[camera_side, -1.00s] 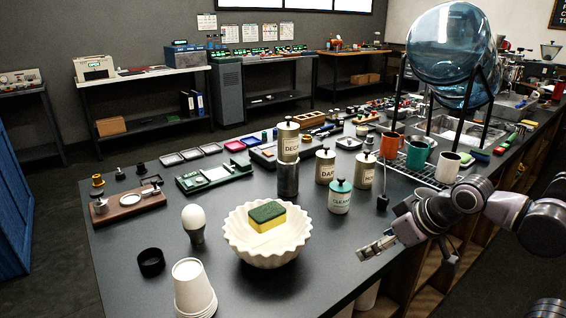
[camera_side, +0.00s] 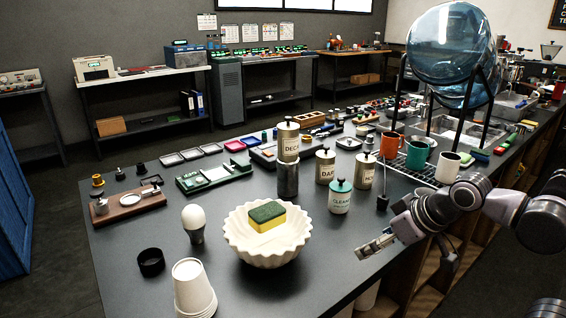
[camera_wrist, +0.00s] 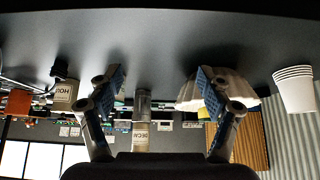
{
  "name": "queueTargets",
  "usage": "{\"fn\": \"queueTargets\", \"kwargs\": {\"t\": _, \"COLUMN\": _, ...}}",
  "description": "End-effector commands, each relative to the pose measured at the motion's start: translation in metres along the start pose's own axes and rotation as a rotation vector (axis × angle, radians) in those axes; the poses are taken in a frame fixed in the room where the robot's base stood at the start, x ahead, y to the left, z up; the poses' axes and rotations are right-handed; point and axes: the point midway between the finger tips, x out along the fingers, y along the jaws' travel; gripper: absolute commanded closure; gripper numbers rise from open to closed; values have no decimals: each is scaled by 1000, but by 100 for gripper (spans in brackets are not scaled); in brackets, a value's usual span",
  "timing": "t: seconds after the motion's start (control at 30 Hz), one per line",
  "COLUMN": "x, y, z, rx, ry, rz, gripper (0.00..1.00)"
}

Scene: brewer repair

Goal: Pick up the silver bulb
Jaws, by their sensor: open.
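A light bulb (camera_side: 194,219) with a rounded white globe and a grey base stands upright on the dark counter, left of the white fluted bowl (camera_side: 266,250). I see no other bulb that is clearly silver. My gripper (camera_side: 372,248) is low near the counter's front edge, to the right of the bowl and well away from the bulb. In the wrist view, which looks upside down, its two fingers (camera_wrist: 160,85) are spread with nothing held between them. I cannot make out the bulb in the wrist view.
The bowl holds a green and yellow sponge (camera_side: 267,216). Stacked white cups (camera_side: 193,288) and a black ring (camera_side: 151,262) are near the bulb. Several canisters, including the teal-lidded one (camera_side: 340,197), stand behind the bowl. Mugs (camera_side: 417,152) are at right. Counter between bowl and gripper is clear.

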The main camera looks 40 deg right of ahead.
Motion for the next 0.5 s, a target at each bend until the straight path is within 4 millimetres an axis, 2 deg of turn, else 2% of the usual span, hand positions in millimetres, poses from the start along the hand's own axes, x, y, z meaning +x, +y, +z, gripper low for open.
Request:
{"fn": "queueTargets", "kwargs": {"t": 0.17, "x": -6, "y": -12, "z": -40, "rx": -11, "ry": -21, "rz": -15, "gripper": 22}}
{"fn": "queueTargets", "kwargs": {"t": 0.33, "x": -6, "y": -34, "z": -96, "rx": -24, "ry": -55, "rz": -30, "gripper": 22}}
{"fn": "queueTargets", "kwargs": {"t": 0.5, "x": 2, "y": -63, "z": -148, "rx": -35, "ry": -91, "rz": -43, "gripper": 22}}
